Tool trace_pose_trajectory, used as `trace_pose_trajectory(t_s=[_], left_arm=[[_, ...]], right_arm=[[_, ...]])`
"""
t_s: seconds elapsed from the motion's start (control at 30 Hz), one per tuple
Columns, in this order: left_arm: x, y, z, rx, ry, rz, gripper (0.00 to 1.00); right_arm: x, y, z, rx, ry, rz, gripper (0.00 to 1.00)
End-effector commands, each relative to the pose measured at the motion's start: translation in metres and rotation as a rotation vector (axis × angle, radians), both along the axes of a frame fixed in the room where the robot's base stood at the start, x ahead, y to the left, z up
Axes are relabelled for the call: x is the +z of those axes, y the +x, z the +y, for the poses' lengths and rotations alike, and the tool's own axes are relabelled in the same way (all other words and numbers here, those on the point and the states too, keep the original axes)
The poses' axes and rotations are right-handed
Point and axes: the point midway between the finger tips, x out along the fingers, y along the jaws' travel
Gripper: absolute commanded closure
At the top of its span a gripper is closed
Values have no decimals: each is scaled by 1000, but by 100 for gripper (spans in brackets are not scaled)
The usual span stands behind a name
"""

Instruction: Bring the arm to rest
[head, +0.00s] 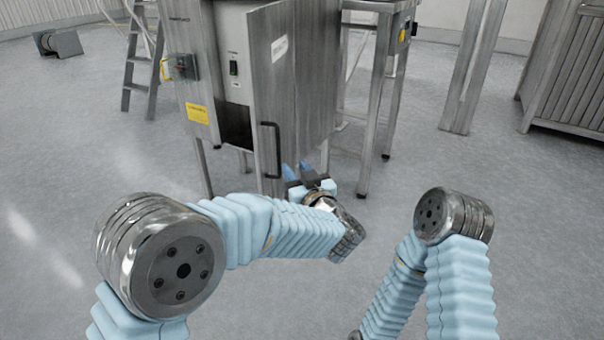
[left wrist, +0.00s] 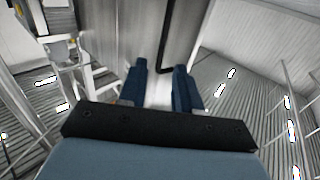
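My left gripper (head: 298,173) is in front of the lower part of the steel machine, just right of the door handle's lower end. In the left wrist view its two blue fingers (left wrist: 161,88) stand apart with a gap between them and nothing held. My right arm shows at the right of the head view, pointing down and forward. Its gripper is not in the picture.
The steel machine (head: 308,75) has a door with a dark vertical handle (head: 271,150), which also shows in the left wrist view (left wrist: 166,45). A dark opening (head: 234,124) is left of the door. A step ladder (head: 142,60) stands at left.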

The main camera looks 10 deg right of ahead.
Motion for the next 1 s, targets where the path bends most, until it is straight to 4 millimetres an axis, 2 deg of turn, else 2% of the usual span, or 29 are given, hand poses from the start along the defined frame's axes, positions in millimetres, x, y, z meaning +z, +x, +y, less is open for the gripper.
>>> trace_pose_trajectory(t_s=[0.33,0.37,0.47,0.57,0.6,0.73,0.8,0.87,0.9,0.97,1.0], left_arm=[[-3,2,2,-4,1,4,67],[-7,3,3,-8,2,10,67],[-35,13,15,-41,6,52,67],[-88,24,37,-105,4,143,67],[-114,25,48,-134,-3,194,67],[-202,14,83,-226,-51,390,67],[-246,-3,101,-264,-90,507,67],[-282,-23,117,-290,-129,611,67],[-305,-39,126,-305,-159,683,67],[-336,-67,140,-323,-208,794,67],[-354,-88,148,-335,-243,869,67]], right_arm=[[0,0,0,0,0,-1,57],[0,0,0,0,0,0,57],[0,0,0,0,0,0,57],[0,0,0,0,0,0,57],[0,0,0,0,0,0,57],[0,0,0,0,0,0,57],[0,0,0,0,0,0,57],[0,0,0,0,0,0,57],[0,0,0,0,0,0,57],[0,0,0,0,0,0,57],[0,0,0,0,0,0,57]])
